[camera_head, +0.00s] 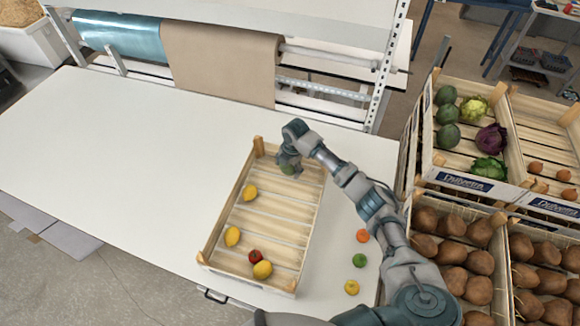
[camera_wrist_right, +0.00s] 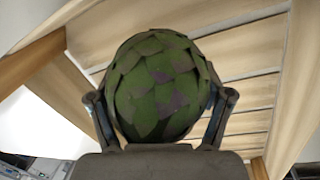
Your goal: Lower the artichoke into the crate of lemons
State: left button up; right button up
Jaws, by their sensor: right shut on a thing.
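A green artichoke with purplish patches (camera_wrist_right: 158,88) fills the middle of the right wrist view. My right gripper (camera_head: 287,165) is shut on it, one finger on each side. In the head view the artichoke (camera_head: 287,169) shows small under the gripper, over the far end of the wooden crate (camera_head: 211,228). Whether it touches the slats I cannot tell. Several yellow lemons (camera_head: 232,236) lie in the crate along its left side and near end, with a red fruit (camera_head: 255,256) beside the nearest one. My left gripper is not in view.
An orange fruit (camera_head: 362,236), a green fruit (camera_head: 359,260) and a yellow fruit (camera_head: 351,287) lie on the white table (camera_head: 120,165) right of the crate. Produce crates (camera_head: 470,181) stand at the right. The table's left side is clear.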

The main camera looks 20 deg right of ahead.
aim_at(288, 179)
jog(key=shift+a, duration=0.45)
jog(key=shift+d+f, duration=0.2)
jog(key=shift+d, duration=0.2)
jog(key=shift+d+f, duration=0.2)
jog(key=shift+a+f, duration=0.15)
jog(key=shift+a, duration=0.2)
jog(key=shift+a+f+b, duration=0.1)
jog(key=shift+f+b, duration=0.05)
jog(key=shift+b, duration=0.15)
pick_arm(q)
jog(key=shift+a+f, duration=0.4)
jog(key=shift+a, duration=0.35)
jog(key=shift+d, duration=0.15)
pick_arm(e)
jog(key=shift+d+f, duration=0.35)
jog(key=shift+f, duration=0.05)
pick_arm(q)
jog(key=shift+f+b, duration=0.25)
jog(key=shift+b, duration=0.05)
pick_arm(e)
jog(key=shift+a+f, duration=0.25)
jog(key=shift+f, duration=0.05)
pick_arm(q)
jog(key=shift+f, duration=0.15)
pick_arm(e)
jog(key=shift+d+f, duration=0.1)
jog(key=shift+f, duration=0.3)
